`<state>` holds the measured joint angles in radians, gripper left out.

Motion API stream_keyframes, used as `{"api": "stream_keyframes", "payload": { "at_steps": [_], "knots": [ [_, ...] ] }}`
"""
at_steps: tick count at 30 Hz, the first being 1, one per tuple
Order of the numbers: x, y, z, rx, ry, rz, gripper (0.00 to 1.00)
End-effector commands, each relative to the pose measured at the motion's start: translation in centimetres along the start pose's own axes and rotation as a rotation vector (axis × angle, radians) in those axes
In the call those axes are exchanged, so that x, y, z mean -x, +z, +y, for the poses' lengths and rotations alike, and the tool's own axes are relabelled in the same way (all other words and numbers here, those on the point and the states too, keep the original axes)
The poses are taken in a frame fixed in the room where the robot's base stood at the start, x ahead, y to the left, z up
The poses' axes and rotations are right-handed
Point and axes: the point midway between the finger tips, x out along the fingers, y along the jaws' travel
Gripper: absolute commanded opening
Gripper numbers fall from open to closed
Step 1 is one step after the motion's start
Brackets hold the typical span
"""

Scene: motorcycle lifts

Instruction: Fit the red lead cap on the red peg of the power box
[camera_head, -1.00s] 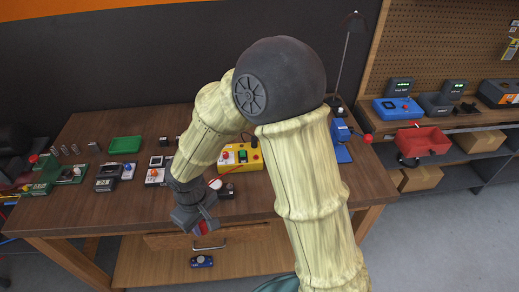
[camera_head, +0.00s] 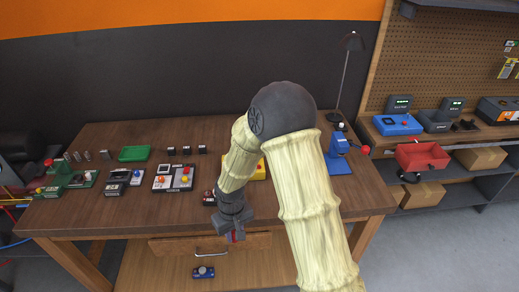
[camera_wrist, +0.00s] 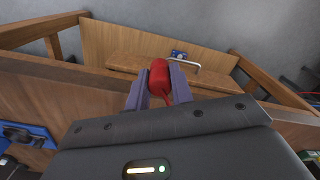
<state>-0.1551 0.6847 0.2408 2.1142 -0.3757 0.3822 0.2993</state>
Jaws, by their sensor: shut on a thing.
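My gripper (camera_head: 236,236) hangs in front of the workbench's front edge, pointing down. In the wrist view its two fingers (camera_wrist: 158,84) are shut on the red lead cap (camera_wrist: 159,70). The cap is a small rounded red cylinder, and a thin red strip runs back from it between the fingers. In the head view only a bit of red shows at the fingertips. A yellow box (camera_head: 260,171), possibly the power box, stands on the bench behind my arm. Most of it is hidden, and no red peg on it can be seen.
The wooden workbench (camera_head: 110,216) holds a green tray (camera_head: 134,153), small devices at left and a blue stand (camera_head: 338,166) at right. A drawer with a metal handle (camera_head: 212,252) is below my gripper.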

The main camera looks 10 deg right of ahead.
Motion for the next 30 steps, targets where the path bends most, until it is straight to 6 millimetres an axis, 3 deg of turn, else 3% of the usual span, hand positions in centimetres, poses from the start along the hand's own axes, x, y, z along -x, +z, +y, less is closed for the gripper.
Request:
{"api": "stream_keyframes", "payload": {
  "at_steps": [8,12,15,19,30],
  "knots": [
    [-4.8,-0.2,6.7,-0.187,0.004,-0.003,0.00],
    [-8.2,0.6,11.4,-0.310,0.007,-0.002,0.00],
    [-9.8,1.2,13.6,-0.367,0.011,0.001,0.00],
    [-10.6,1.5,14.8,-0.396,0.014,0.003,0.00],
    [-10.6,1.5,14.8,-0.396,0.014,0.003,0.00]
  ]
}}
